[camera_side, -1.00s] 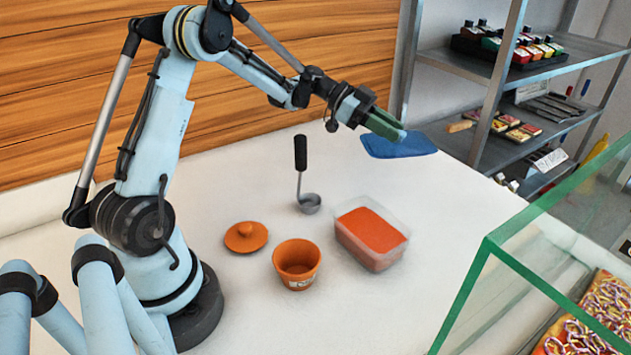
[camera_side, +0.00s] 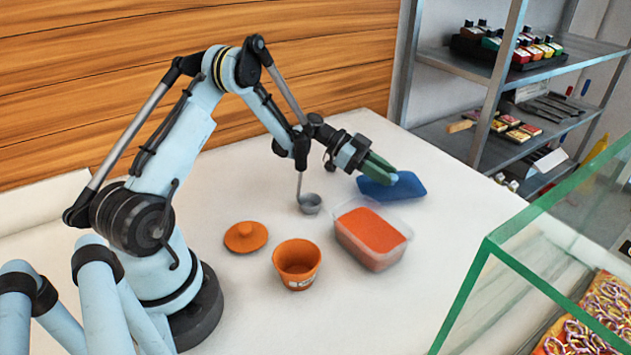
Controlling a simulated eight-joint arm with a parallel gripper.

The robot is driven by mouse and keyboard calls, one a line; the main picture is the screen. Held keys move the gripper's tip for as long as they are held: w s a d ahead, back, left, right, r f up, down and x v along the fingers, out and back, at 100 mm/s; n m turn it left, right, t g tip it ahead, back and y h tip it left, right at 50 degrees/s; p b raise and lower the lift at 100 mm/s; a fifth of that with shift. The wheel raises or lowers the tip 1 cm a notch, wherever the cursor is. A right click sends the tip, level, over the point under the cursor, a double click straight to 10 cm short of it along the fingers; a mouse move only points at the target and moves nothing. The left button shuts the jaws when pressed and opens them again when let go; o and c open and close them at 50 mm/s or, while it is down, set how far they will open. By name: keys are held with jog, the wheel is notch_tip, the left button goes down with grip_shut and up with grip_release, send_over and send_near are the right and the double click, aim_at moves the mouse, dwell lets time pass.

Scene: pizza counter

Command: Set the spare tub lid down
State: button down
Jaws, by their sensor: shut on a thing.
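The spare tub lid (camera_side: 402,190) is a flat blue panel at the back right of the counter.
A glass case (camera_side: 487,243) and metal shelves (camera_side: 497,80) bound the right. The white counter's front is clear.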

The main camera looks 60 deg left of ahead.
jog(key=shift+f, duration=0.25)
jog(key=shift+f, duration=0.4)
jog(key=c, duration=0.9)
grip_release()
jog(key=shift+r, duration=0.1)
jog(key=shift+d+r, duration=0.1)
jog(key=shift+r, duration=0.1)
jog(key=v, duration=1.2)
jog(key=shift+r, duration=0.45)
